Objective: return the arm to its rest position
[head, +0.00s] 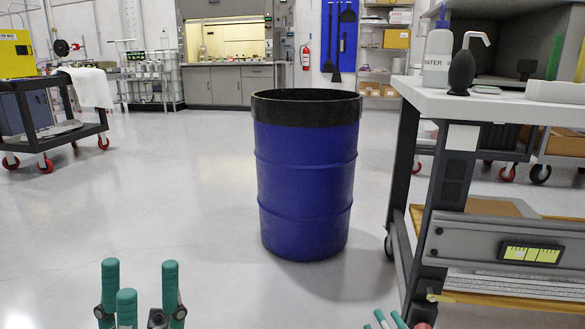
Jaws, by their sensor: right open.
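My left gripper (142,285) shows at the bottom left of the head view, its green fingers pointing up and spread apart with nothing visible between them. My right gripper (385,319) shows only as green fingertips at the bottom edge, right of centre and close to the near foot of the workbench. It is open; most of it is cut off by the frame, and no held object is visible. Both grippers appear apart from the blue drum (306,180) with a black rim, which stands upright on the floor ahead.
A white-topped workbench (500,104) on a dark frame stands close on the right, with a wash bottle (437,60) and a black pump bottle (461,72) on top. A dark cart (50,135) stands at the far left. The grey floor (180,190) left of the drum is clear.

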